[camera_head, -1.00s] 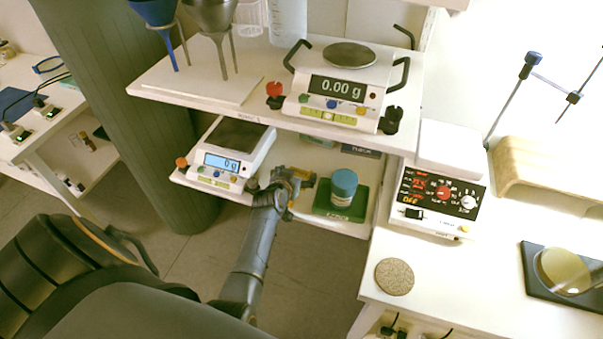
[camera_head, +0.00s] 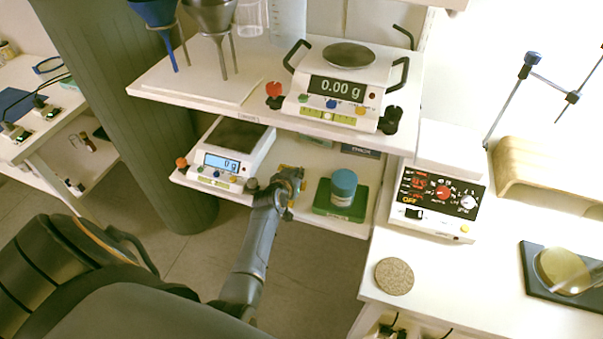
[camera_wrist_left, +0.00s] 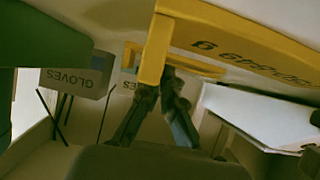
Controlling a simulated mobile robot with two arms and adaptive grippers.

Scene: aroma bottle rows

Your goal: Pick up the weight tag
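The weight tag (camera_wrist_left: 250,45) is a yellow piece with dark print that reads upside down in the left wrist view, where it fills the top right. My left gripper (camera_wrist_left: 165,82) has its dark fingers drawn together at the yellow frame of the tag. In the head view my left gripper (camera_head: 290,178) is at the front of the lower shelf, between the small scale and the blue jar, with yellow at its fingertips. The fingers partly hide the tag there. My right gripper is not in view.
The small scale (camera_head: 224,160) stands left of the gripper. The blue-lidded jar (camera_head: 343,187) on a green base (camera_head: 325,205) stands close on its right. The upper shelf (camera_head: 265,115) with the 0.00 g scale (camera_head: 343,92) hangs above. A gloves box (camera_wrist_left: 80,82) shows in the wrist view.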

